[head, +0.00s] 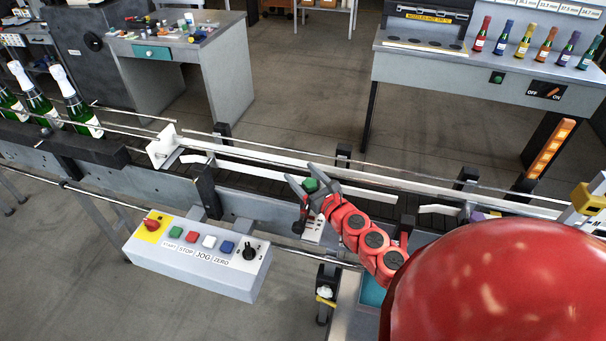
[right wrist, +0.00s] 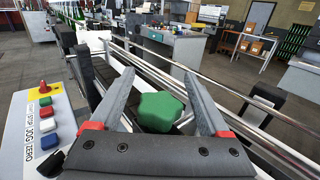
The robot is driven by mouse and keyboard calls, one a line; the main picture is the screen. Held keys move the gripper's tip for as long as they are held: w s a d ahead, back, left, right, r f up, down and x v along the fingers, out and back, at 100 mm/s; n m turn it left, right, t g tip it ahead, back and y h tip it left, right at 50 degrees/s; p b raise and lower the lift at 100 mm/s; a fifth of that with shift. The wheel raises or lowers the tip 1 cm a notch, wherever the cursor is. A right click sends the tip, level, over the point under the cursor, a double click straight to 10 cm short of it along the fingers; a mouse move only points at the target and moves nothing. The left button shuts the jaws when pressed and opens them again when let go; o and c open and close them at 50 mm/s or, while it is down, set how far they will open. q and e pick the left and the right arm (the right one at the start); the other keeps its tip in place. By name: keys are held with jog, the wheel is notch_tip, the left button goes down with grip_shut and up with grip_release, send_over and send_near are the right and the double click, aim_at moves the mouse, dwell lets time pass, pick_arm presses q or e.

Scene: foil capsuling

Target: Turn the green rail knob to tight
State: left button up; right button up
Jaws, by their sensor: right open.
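The green rail knob (head: 310,185) sits at the near side of the conveyor in the head view. In the right wrist view the lobed green knob (right wrist: 160,111) shows between the two fingers. My right gripper (head: 307,180) is open, with its fingers on either side of the knob; I cannot tell whether they touch it. The same gripper (right wrist: 158,88) fills the middle of the right wrist view. A small pale plate with dark marks (head: 314,229) shows just below the knob, partly hidden by my gripper. My left gripper is not in view.
The control box (head: 195,262) with coloured buttons hangs left of the knob. Conveyor guide rails (head: 270,157) run past it. Green bottles (head: 40,100) stand on the conveyor at left. A bench (head: 450,75) with small coloured bottles stands behind.

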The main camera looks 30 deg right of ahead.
grip_shut()
dwell(0.3)
